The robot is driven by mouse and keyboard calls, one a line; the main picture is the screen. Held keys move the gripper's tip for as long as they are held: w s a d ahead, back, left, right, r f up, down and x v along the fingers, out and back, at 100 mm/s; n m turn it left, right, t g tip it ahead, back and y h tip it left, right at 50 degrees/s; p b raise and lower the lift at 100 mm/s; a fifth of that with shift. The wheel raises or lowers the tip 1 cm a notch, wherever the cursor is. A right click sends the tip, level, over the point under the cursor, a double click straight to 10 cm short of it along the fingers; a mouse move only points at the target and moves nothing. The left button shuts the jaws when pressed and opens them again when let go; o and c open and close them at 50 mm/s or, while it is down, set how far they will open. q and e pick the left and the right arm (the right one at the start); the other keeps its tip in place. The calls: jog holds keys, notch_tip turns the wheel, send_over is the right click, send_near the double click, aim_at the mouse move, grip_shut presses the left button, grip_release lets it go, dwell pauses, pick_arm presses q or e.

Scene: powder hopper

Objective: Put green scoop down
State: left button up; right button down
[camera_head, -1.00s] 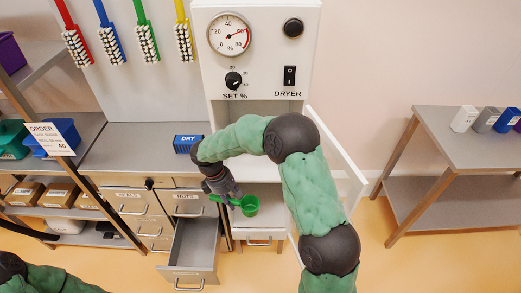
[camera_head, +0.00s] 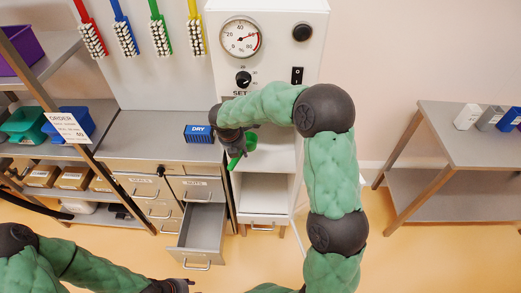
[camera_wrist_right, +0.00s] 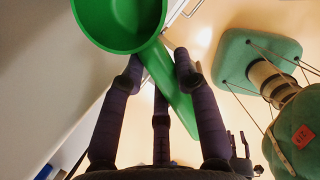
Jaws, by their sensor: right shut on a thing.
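The green scoop (camera_head: 236,162) is in my right gripper (camera_head: 233,146), in front of the white dryer cabinet and right of the blue DRY box. In the right wrist view, the fingers of my right gripper (camera_wrist_right: 160,72) are shut on the handle of the scoop (camera_wrist_right: 118,22). Its round cup is at the top of that view, and the handle runs down between the fingers. In the head view the gripper and forearm hide part of the scoop. My left gripper (camera_head: 180,286) is at the bottom edge, too small and cut off to read.
The blue DRY box (camera_head: 198,134) stands on the grey counter (camera_head: 150,148). A drawer (camera_head: 203,225) below is pulled open. The white dryer cabinet (camera_head: 265,190) has an open lower compartment. A side table (camera_head: 470,145) at right holds several small containers.

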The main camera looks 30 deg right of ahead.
aim_at(249, 146)
jog(key=w+d+f, duration=0.1)
jog(key=d+f, duration=0.1)
jog(key=d, duration=0.1)
jog(key=w+d+f+b, duration=0.1)
jog(key=d, duration=0.1)
jog(key=shift+w+d, duration=0.15)
jog(key=shift+w, duration=0.15)
jog(key=d+f, duration=0.1)
jog(key=f, duration=0.1)
jog(key=w+d+f+b, duration=0.1)
jog(key=d, duration=0.1)
jog(key=w+d+f, duration=0.1)
jog(key=f, duration=0.1)
jog(key=shift+w+d+f+b, duration=0.15)
jog(key=shift+d+f+b, duration=0.15)
jog(key=x, duration=0.1)
jog(key=b+x, duration=0.1)
jog(key=x, duration=0.1)
jog(key=shift+a+f, duration=0.15)
jog(key=shift+f, duration=0.2)
jog(key=shift+r, duration=0.1)
jog(key=shift+s, duration=0.2)
jog(key=c, duration=0.9)
grip_release()
